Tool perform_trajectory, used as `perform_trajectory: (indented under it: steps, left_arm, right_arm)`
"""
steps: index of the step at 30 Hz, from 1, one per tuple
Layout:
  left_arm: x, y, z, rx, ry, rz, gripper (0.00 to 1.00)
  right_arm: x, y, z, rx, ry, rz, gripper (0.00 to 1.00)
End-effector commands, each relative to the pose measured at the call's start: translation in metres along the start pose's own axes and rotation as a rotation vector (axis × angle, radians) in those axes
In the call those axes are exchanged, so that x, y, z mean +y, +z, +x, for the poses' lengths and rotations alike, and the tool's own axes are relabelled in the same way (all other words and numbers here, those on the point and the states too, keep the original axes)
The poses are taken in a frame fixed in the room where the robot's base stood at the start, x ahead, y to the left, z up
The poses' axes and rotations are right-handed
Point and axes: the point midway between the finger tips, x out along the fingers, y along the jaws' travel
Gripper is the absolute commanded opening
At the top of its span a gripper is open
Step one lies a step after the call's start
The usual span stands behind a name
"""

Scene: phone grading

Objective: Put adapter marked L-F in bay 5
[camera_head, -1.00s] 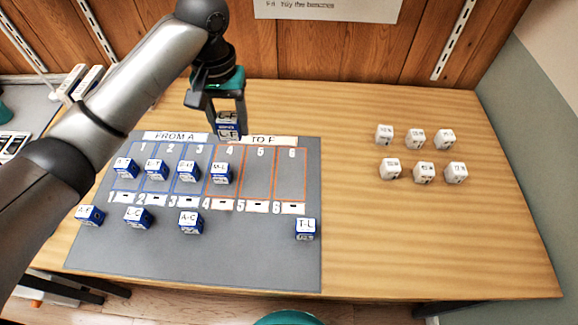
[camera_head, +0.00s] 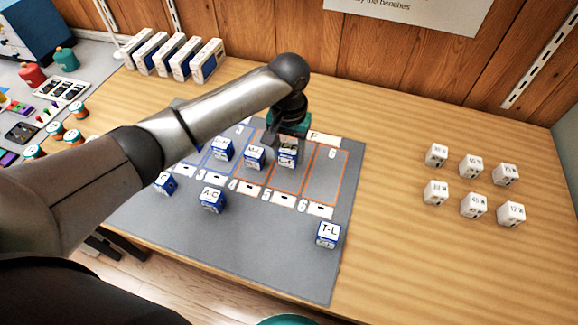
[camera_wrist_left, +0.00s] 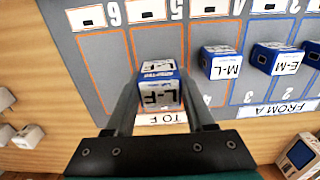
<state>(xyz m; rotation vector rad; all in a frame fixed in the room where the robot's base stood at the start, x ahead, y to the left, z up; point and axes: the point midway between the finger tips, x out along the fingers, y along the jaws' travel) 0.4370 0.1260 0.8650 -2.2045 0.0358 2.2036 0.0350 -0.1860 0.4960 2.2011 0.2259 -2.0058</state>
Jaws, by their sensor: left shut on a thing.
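The adapter marked L-F (camera_head: 287,157) is a blue and white block. My left gripper (camera_head: 288,140) is shut on it, and in the left wrist view the block (camera_wrist_left: 158,92) sits between the two fingers. The block is at bay 5 (camera_head: 287,182), an orange-outlined strip to the right of the M-L adapter (camera_head: 254,156) in bay 4. I cannot tell whether it touches the mat. My right gripper is not in view.
The grey mat (camera_head: 270,255) holds other adapters, including A-C (camera_head: 212,199) and T-L (camera_head: 328,234). Bay 6 (camera_head: 325,180) is empty. Several white blocks (camera_head: 472,205) stand on the wooden table at right. My left arm hides the mat's left part.

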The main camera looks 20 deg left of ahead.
Motion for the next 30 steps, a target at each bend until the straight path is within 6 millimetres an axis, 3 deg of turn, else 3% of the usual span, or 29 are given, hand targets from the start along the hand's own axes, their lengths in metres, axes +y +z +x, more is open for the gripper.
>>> perform_trajectory:
  steps: [12, 23, 24, 30]
  left_arm:
    - [0.001, 0.000, 0.046, 0.000, 0.001, 0.002, 0.01]
    - [0.001, 0.000, 0.048, 0.000, 0.000, 0.001, 0.01]
    - [0.000, 0.000, 0.049, 0.001, 0.000, 0.001, 0.56]
    - [0.000, 0.000, 0.049, 0.001, 0.000, 0.001, 0.79]
  right_arm:
    - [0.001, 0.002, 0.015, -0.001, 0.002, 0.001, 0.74]
    - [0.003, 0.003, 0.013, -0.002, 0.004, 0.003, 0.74]
    - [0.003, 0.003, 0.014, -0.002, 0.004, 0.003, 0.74]
    - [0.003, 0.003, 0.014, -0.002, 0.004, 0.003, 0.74]
